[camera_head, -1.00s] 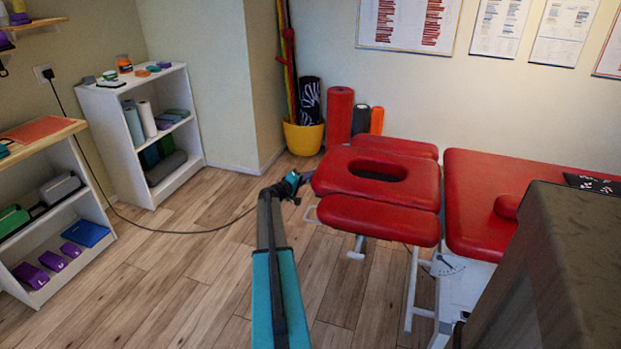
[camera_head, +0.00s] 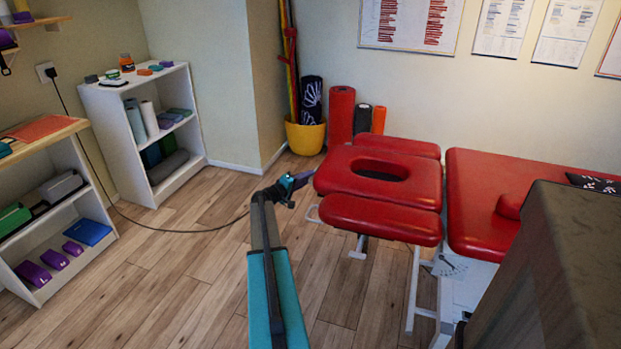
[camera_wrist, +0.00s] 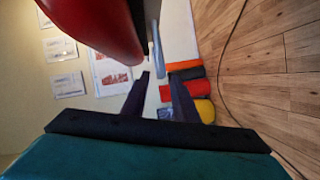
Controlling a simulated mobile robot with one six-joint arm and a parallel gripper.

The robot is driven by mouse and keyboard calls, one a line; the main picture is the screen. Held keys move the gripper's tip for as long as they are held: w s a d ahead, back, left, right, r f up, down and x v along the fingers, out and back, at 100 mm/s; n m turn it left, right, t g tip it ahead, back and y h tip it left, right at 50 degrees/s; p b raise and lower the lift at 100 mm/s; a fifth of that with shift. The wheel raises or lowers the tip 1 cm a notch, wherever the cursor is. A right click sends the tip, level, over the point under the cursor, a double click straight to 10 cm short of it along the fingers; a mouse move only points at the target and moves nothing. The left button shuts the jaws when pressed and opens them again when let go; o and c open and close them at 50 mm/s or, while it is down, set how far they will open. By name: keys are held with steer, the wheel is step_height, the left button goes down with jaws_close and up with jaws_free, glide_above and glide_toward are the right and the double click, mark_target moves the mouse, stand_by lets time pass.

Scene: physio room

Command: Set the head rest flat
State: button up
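The red padded head rest (camera_head: 335,180) with an oval face hole is at the left end of the treatment table. It looks close to level with the red main pad (camera_head: 560,162), but I cannot tell its exact angle. Red arm pads lie at its near side (camera_head: 380,219) and far side (camera_head: 398,146). My gripper (camera_head: 311,177) is at the left end of the head rest. In the wrist view, its dark fingers (camera_wrist: 158,82) are apart with nothing clearly held between them. A red pad (camera_wrist: 95,25) and a blue-grey bar (camera_wrist: 157,50) show beyond the fingers; contact cannot be told.
A pale loop handle (camera_head: 313,214) sticks out below the near arm pad. A yellow pot (camera_head: 305,138) and upright rolls (camera_head: 340,117) stand behind. A white shelf (camera_head: 128,150) is at the left. A black cable crosses the otherwise clear wooden floor.

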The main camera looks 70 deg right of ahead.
steer(key=v, duration=0.9)
steer(key=shift+a, duration=0.3)
steer(key=shift+w, duration=0.15)
